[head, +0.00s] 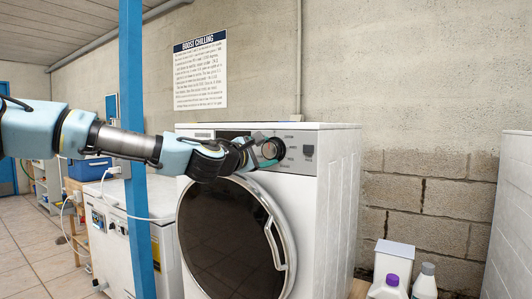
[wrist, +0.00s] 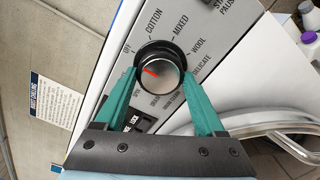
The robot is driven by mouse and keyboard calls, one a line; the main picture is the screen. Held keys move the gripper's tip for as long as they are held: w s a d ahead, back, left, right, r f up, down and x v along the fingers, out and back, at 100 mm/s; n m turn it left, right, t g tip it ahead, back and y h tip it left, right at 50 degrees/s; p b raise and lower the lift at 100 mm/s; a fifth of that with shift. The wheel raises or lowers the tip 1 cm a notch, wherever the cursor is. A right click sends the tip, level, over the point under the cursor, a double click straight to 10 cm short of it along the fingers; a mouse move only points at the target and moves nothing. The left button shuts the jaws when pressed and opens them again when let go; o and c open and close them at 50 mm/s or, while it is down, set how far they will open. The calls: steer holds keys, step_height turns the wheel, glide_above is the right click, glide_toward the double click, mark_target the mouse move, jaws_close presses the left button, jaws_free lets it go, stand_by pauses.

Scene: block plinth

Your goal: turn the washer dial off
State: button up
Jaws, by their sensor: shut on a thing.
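The washer (head: 335,200) is white, with a round dark glass door and a control panel at its top front. Its dial (wrist: 160,72) is a dark and silver knob with a red pointer line, ringed by labels such as OFF, COTTON, MIXED, WOOL, DELICATE and SPIN. The red line points left and slightly up, roughly to the OFF side; I cannot tell whether it lines up exactly. My gripper (wrist: 159,78) is shut on the dial, one teal finger on each side. In the head view my gripper (head: 262,156) reaches the panel from the left and partly covers the dial.
A white machine (head: 118,225) stands left of the washer. White bottles (head: 392,285), one purple-capped, are at the lower right. The door handle (head: 277,245) curves below the dial.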

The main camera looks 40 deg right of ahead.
steer(key=o, duration=1.3)
steer(key=shift+o, duration=0.2)
steer(key=shift+a, duration=0.1)
steer(key=p+v, duration=0.3)
steer(key=v, duration=0.7)
steer(key=shift+a, duration=0.3)
steer(key=shift+s+f, duration=0.1)
steer(key=shift+f, duration=0.05)
